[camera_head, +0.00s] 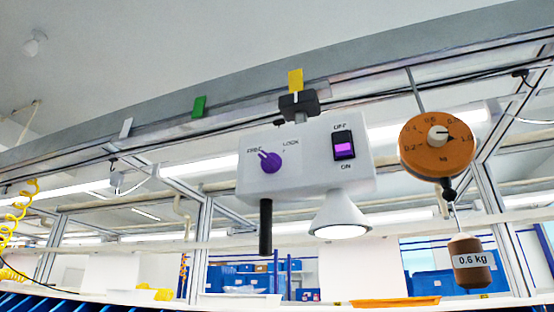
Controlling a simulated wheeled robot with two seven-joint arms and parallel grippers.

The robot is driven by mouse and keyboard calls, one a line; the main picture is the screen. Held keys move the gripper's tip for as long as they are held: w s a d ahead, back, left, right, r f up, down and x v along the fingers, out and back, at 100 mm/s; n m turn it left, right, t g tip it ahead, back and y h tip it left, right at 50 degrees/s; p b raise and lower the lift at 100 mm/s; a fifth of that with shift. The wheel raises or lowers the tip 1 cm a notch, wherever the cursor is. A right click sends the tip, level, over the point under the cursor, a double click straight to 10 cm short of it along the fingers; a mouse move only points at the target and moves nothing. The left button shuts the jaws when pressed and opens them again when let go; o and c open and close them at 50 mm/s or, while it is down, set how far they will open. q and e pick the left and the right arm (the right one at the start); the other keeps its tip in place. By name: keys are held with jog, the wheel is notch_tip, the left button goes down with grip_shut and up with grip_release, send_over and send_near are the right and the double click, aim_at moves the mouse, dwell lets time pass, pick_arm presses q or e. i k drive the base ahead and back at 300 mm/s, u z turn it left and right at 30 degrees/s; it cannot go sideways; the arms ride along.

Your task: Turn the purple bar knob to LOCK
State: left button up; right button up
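The purple bar knob (269,161) is on the left part of the front face of a white box (310,170) that hangs from an overhead rail. The knob's bar is tilted, with its upper end toward the upper left, near the word FREE. The word LOCK (291,143) is printed to the upper right of the knob. A black rocker switch (343,146) with a purple lit part sits to the right, between the labels OFF and ON. Neither of my grippers shows in the head view.
A lit white lamp (340,215) and a black rod (265,228) hang below the box. An orange dial scale (437,147) with a brown 0.6 kg weight (470,265) hangs at the right. The space before the box looks clear.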

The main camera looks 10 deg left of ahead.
aim_at(271, 163)
jog(key=z, duration=2)
jog(key=k, duration=1.6)
jog(key=u, duration=2)
jog(key=i, duration=0.5)
jog(key=u, duration=0.05)
